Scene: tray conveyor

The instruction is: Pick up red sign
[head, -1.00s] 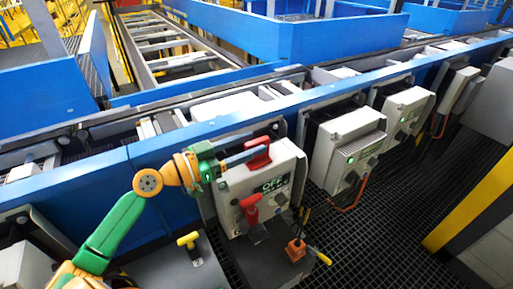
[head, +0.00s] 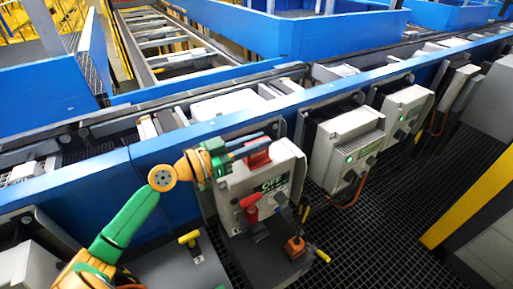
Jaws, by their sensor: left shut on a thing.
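The red sign (head: 257,157) is at the top of a grey control box (head: 288,163), above a dark label reading "OFF". My left gripper (head: 252,146) reaches in from the left and is shut on the red sign, its grey fingers across it. The fingers hide part of the sign. I cannot tell whether the sign still touches the box. My right gripper is not in view.
A red-handled tool (head: 250,201) and an orange block with a stick (head: 295,246) sit at the box's lower front. A yellow T-handle (head: 189,237) stands to the left. More grey boxes (head: 346,146) line the blue conveyor rail to the right.

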